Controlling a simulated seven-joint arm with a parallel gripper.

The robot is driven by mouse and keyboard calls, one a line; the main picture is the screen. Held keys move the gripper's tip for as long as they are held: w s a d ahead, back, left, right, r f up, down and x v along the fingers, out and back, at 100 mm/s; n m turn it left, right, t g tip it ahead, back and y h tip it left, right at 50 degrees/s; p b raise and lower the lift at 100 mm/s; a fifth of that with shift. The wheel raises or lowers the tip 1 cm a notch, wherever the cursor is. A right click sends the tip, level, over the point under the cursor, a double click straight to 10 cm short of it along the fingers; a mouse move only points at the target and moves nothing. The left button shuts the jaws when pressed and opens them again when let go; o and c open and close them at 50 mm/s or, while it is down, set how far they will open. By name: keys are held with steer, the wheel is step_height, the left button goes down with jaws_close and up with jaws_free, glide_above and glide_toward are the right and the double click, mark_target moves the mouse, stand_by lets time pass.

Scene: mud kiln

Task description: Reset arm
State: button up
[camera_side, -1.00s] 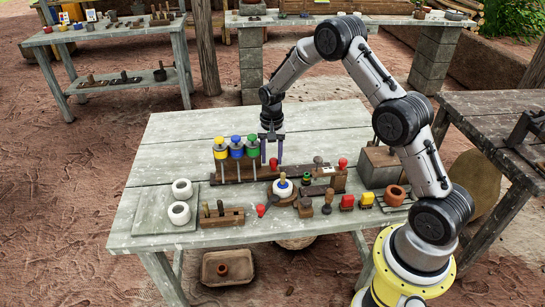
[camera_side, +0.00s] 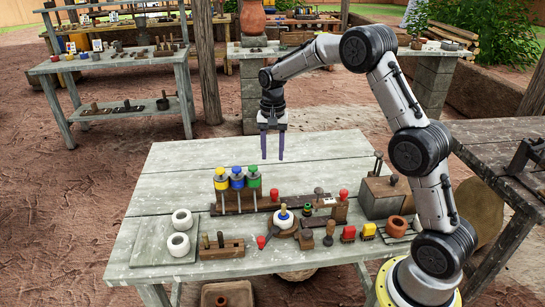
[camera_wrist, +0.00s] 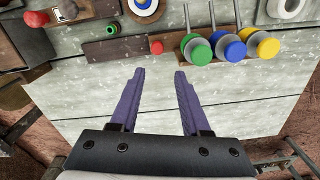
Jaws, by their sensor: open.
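My gripper (camera_side: 272,146) hangs in the air above the back of the weathered wooden table (camera_side: 310,160). Its two purple fingers point down, apart, with nothing between them. In the wrist view the open fingers (camera_wrist: 160,73) hang over bare table boards. The rack (camera_side: 235,206) with yellow (camera_side: 221,172), blue (camera_side: 237,171) and green (camera_side: 252,170) topped tools stands lower, in front and to the left of my gripper. My gripper touches nothing.
Two white rings (camera_side: 178,246) lie on a board at the left. A wooden block with tools (camera_side: 221,248), a white and blue round piece (camera_side: 283,218), red and yellow stamps and a brown pot (camera_side: 397,226) line the front. A grey box (camera_side: 384,196) stands right. The table's back is clear.

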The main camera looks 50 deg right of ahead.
steer(key=s+a+r+n+t, duration=0.15)
steer(key=s+a+r, duration=0.3)
steer(key=r, duration=0.45)
steer(key=s+a+r+n+t, duration=0.1)
steer(key=s+a+r+t, duration=0.25)
steer(key=s+r, duration=0.45)
steer(key=s+a+r+n, duration=0.3)
steer(key=s+a+n, duration=0.1)
steer(key=s, duration=0.6)
steer(key=s+f+n, duration=0.5)
steer(key=s+f, duration=0.2)
steer(key=s, duration=0.2)
steer(key=shift+a+t, duration=0.3)
steer(key=shift+a, duration=0.05)
